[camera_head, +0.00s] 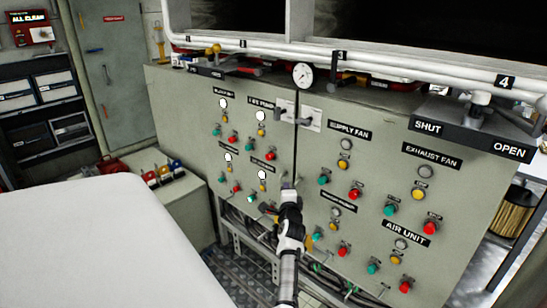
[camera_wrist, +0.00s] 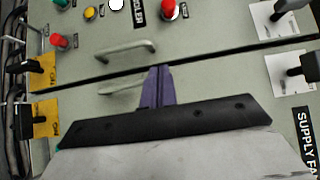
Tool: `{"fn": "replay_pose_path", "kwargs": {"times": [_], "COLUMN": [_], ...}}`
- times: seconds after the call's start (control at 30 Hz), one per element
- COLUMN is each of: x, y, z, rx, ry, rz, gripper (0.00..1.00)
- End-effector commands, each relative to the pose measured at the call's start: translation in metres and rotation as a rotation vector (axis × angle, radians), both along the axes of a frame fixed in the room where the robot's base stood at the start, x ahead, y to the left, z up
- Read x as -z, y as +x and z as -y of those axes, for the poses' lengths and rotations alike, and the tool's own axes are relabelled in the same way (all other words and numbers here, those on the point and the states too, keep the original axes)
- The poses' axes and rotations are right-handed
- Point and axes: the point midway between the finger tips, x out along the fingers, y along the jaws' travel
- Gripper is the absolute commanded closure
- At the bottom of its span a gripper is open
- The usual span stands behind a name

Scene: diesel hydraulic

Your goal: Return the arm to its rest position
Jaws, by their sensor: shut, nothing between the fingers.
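My arm (camera_head: 289,250) reaches up from the bottom middle of the head view toward the grey control cabinet (camera_head: 268,175). My gripper (camera_head: 286,187) is near the seam between two cabinet doors; the head view cannot settle whether it touches the cabinet. In the wrist view my gripper's (camera_wrist: 157,72) purple fingers are together, with nothing between them. They point at the seam, close to a metal door handle (camera_wrist: 126,50). A second handle (camera_wrist: 122,86) lies just behind and left of the fingers.
Green, yellow and red buttons cover the cabinet, including a red one (camera_head: 355,193). Black latches on yellow plates (camera_wrist: 42,70) are left in the wrist view. White pipes (camera_head: 400,66) and a gauge (camera_head: 303,75) run above. Grated floor (camera_head: 235,275) shows below.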

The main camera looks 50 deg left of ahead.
Motion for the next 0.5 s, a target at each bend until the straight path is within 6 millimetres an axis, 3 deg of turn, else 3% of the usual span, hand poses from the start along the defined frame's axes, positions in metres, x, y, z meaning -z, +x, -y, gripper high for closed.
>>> {"fn": "replay_pose_path", "kwargs": {"times": [0.23, 0.5], "x": [0.001, 0.002], "y": [-0.040, -0.055], "z": [0.006, 0.009], "rx": [-0.003, -0.002], "ry": [-0.002, -0.002], "rz": [0.001, 0.000], "gripper": [1.00, 1.00]}}
